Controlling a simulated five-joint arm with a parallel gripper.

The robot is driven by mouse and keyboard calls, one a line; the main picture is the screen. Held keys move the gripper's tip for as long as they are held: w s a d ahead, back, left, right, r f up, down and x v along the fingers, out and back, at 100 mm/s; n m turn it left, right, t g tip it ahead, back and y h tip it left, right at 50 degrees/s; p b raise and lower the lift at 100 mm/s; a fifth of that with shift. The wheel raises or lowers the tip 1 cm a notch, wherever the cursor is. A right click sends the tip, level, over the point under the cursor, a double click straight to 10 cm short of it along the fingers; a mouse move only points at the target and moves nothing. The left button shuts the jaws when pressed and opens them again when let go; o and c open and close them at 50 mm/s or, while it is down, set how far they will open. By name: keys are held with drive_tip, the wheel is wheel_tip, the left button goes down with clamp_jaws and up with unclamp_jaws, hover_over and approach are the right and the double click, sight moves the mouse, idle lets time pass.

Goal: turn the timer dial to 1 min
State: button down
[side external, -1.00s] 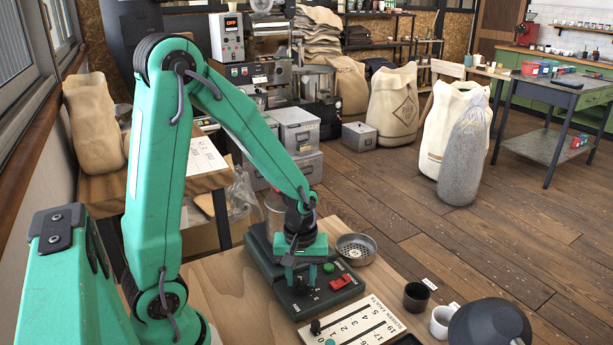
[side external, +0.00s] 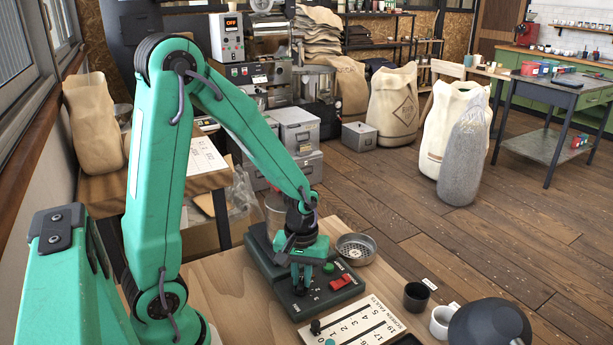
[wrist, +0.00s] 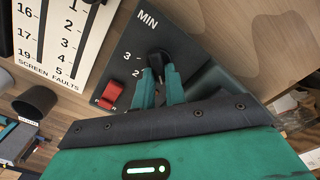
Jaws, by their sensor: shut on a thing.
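The timer dial is a dark knob (wrist: 158,59) on the dark panel (wrist: 190,45) below the word MIN in the wrist view. The marks 3 and 2 show to its left; the 1 mark is hidden behind my fingers. My gripper (wrist: 161,80) is shut on the dial, with one green finger on each side of it. I cannot tell exactly which mark the dial points to. In the side view my gripper (side external: 300,286) is low over the panel box (side external: 262,262) and its fingers mostly hide the dial.
A red rocker switch (side external: 341,283) and a green button (side external: 328,267) sit on the panel near my gripper. A screen faults board (side external: 352,325) lies in front. A metal sieve (side external: 356,249), a dark cup (side external: 416,296) and a white cup (side external: 441,321) stand to the right.

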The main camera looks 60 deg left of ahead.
drive_tip(key=m, duration=0.5)
drive_tip(key=shift+w+d+m, duration=0.15)
drive_tip(key=shift+m, duration=0.15)
idle(0.4)
drive_tip(key=c, duration=1.4)
unclamp_jaws()
drive_tip(key=shift+c, duration=0.2)
drive_tip(key=shift+r, duration=0.1)
drive_tip(key=shift+r, duration=3.85)
